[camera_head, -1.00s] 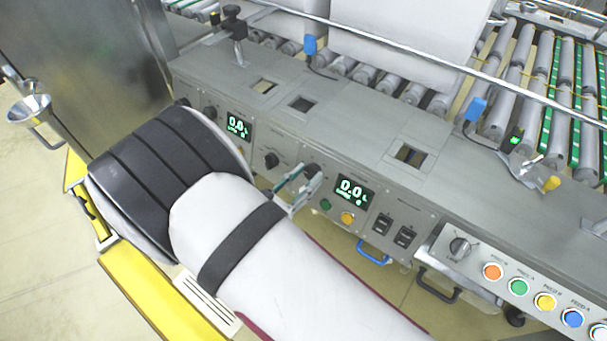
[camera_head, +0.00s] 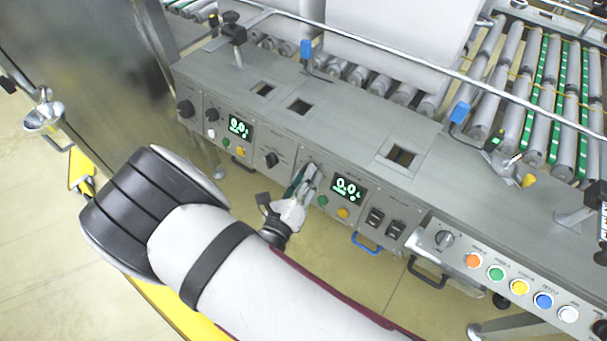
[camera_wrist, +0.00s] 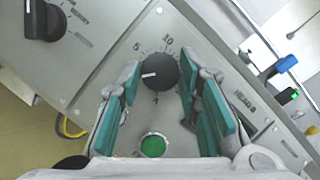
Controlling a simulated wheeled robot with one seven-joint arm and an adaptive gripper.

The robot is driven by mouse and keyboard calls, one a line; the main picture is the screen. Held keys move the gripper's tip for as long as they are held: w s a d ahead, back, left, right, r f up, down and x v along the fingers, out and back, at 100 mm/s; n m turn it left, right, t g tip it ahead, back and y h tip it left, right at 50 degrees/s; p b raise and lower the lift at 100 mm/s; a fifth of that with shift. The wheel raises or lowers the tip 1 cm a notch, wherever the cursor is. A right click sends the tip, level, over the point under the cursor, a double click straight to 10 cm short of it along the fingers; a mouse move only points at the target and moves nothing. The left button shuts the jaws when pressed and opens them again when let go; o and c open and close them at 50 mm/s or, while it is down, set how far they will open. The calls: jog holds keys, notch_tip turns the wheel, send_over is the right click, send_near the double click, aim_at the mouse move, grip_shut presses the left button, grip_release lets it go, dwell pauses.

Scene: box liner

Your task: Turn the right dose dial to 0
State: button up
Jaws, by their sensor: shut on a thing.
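The right dose dial (camera_wrist: 160,71) is a round black knob with a white pointer mark, which points left in the wrist view. Printed 5 and 10 stand above it; I cannot read a 0. My gripper (camera_wrist: 161,82) has its teal-padded fingers on both sides of the dial and is shut on it. In the head view my gripper (camera_head: 304,182) is at the panel, just left of the right green display (camera_head: 348,189), and mostly hides the dial. That display seems to read 0.0.
A green button (camera_wrist: 153,145) sits just below the dial in the wrist view. Another black knob (camera_wrist: 44,20) is at upper left. In the head view a left display (camera_head: 240,127) and a blue handle (camera_head: 369,244) are on the same console, with rollers behind.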

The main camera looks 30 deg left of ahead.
jog(key=shift+s+n, duration=0.1)
jog(key=shift+n, duration=0.3)
jog(key=o, duration=1.1)
jog(key=shift+r, duration=0.1)
notch_tip(320, 180, up, 10)
jog(key=shift+f, duration=0.1)
jog(key=shift+o, duration=0.2)
